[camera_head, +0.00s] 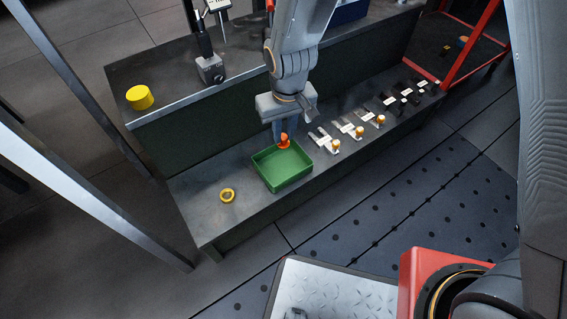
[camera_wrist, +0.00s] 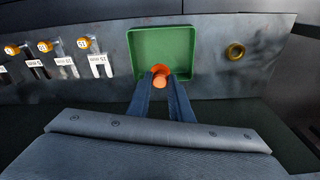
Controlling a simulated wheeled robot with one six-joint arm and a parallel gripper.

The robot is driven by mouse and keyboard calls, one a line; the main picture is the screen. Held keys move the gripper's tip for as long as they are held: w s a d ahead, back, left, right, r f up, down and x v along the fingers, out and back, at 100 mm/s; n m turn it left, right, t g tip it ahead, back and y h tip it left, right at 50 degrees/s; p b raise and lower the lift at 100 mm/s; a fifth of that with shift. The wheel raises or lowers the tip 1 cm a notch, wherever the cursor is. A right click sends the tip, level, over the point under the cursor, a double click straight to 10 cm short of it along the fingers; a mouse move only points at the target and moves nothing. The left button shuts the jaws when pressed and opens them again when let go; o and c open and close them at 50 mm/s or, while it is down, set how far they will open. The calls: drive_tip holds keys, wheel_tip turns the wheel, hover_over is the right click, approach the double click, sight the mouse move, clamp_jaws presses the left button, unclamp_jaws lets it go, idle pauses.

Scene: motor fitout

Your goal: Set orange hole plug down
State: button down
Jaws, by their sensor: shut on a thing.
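The orange hole plug (camera_head: 284,142) is held between the fingertips of my gripper (camera_head: 282,136). In the wrist view the plug (camera_wrist: 161,71) sits at the ends of the two fingers (camera_wrist: 161,80), which are shut on it. The plug is over the near-gripper edge of a green tray (camera_head: 284,182), apart from the tray floor as far as I can tell. The tray also shows in the wrist view (camera_wrist: 163,31), and its visible floor is empty.
A yellow ring (camera_head: 227,195) lies on the bench left of the tray. Several labelled holders with orange plugs (camera_head: 335,146) stand in a row to the right. A yellow cylinder (camera_head: 140,97) and a grey device (camera_head: 210,70) stand on the raised shelf behind.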

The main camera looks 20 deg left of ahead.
drive_tip(key=shift+s+a+f+b, duration=0.15)
drive_tip(key=shift+f+b, duration=0.2)
drive_tip(key=shift+f, duration=0.25)
wheel_tip(320, 180, down, 9)
drive_tip(key=b, duration=0.4)
drive_tip(key=c, duration=1.6)
unclamp_jaws()
